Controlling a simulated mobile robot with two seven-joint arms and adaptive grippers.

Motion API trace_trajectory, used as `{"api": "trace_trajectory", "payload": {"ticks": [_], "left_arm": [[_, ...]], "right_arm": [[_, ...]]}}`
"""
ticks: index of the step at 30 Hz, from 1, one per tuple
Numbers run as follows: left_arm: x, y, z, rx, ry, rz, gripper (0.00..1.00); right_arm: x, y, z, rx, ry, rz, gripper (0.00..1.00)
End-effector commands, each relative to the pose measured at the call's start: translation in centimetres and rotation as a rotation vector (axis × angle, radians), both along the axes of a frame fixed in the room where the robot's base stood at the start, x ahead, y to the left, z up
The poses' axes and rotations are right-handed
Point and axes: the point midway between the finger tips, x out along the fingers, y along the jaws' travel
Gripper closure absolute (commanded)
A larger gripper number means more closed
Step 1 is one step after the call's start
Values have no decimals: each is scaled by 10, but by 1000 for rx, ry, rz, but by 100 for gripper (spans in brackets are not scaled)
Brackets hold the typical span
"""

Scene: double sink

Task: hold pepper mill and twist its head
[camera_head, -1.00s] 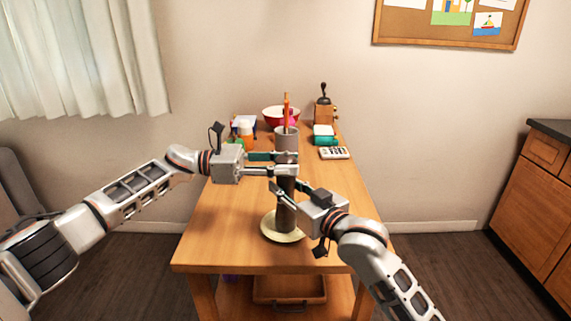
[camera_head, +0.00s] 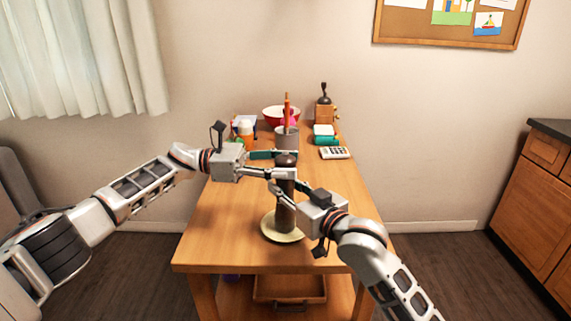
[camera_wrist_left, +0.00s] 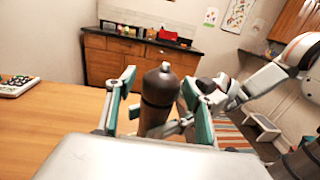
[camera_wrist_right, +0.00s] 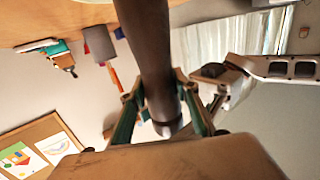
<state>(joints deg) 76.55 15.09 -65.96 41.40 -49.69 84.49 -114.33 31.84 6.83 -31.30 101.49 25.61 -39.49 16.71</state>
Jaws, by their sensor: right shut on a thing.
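The dark brown pepper mill (camera_head: 285,215) is upright over a cream plate (camera_head: 269,232) on the wooden table. I cannot tell whether its base touches the plate. My right gripper (camera_head: 284,186) is shut on the mill's body, which also shows between its fingers in the right wrist view (camera_wrist_right: 152,50). My left gripper (camera_head: 297,163) is higher, with its fingers on either side of the mill's rounded head (camera_head: 286,159). In the left wrist view these fingers stand apart, with a gap beside the mill head (camera_wrist_left: 160,84).

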Motion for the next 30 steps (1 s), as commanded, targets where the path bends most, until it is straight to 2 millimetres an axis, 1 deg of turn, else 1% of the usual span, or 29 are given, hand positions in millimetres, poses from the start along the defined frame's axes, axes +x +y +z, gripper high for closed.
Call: {"api": "trace_trajectory", "payload": {"ticks": [6, 10, 14, 21, 24, 27, 30], "left_arm": [[0, 1, 1, -1, -1, 0, 48], [1, 12, 1, 0, 0, 1, 48], [3, 34, 1, -1, -1, 3, 48], [7, 83, 0, 1, 0, 4, 48], [7, 99, 1, -1, 0, 2, 48], [8, 110, 0, 1, -1, 2, 48], [8, 117, 1, 0, 0, 1, 48]], "right_arm": [[1, -1, 0, -1, -1, -2, 94], [1, -2, 0, -2, 0, -3, 94], [1, -2, 0, -2, 0, -3, 94], [1, -2, 0, -2, 0, -3, 94], [1, -2, 0, -2, 0, -3, 94], [1, -2, 0, -2, 0, -3, 94], [1, -2, 0, -2, 0, -3, 94]]}}
